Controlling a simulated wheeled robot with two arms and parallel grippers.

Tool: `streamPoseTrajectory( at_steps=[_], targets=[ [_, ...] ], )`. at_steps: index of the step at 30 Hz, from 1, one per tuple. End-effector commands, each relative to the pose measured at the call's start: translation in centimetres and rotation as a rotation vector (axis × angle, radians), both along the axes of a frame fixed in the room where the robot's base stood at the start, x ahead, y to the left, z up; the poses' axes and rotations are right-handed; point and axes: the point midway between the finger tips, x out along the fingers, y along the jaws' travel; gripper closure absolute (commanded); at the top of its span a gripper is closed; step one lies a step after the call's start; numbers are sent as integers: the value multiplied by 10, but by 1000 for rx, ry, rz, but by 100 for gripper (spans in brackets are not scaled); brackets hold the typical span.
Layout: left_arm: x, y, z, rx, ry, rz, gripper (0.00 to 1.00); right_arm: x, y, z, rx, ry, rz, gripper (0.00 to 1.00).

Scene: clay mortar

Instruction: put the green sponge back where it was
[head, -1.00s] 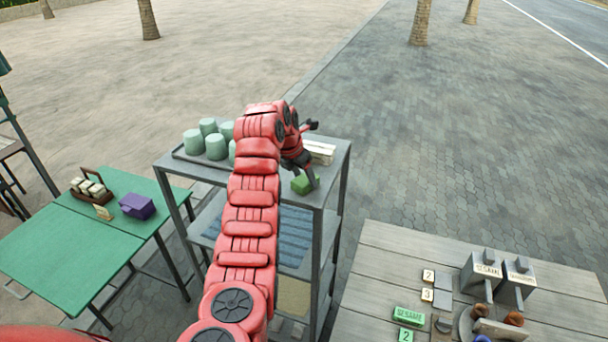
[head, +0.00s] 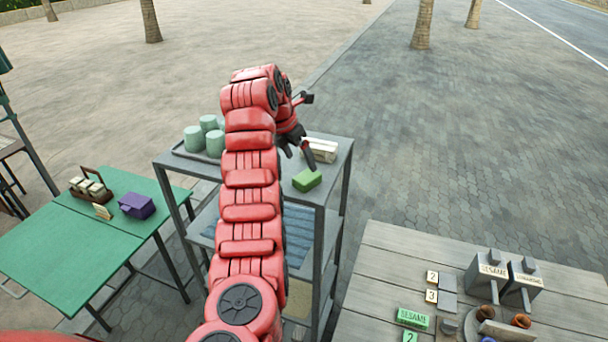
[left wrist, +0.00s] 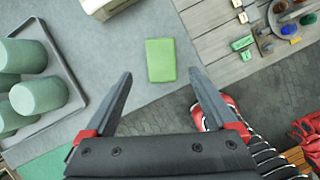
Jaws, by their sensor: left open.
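The green sponge (head: 307,180) lies flat on the top shelf of the grey rack (head: 334,160), near its front right corner. In the left wrist view the sponge (left wrist: 160,60) lies ahead of the fingertips, between their lines and apart from both. My left gripper (head: 297,160) is open and empty, above the rack top just behind and left of the sponge. It also shows in the left wrist view (left wrist: 160,82) with its fingers spread wide. My right gripper does not show.
A tray (left wrist: 75,75) of pale green cylinders (head: 194,139) stands left on the rack top. A wooden table (head: 390,250) with labelled boxes is right.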

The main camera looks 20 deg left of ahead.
Motion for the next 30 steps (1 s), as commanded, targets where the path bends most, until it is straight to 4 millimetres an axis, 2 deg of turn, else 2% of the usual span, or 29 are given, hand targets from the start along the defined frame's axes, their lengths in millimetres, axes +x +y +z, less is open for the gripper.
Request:
streamPoseTrajectory(
  at_steps=[13,30],
  targets=[
    [-17,6,43,-4,2,-3,9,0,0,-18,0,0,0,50],
    [-20,7,49,-2,5,-3,9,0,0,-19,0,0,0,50]
  ],
)
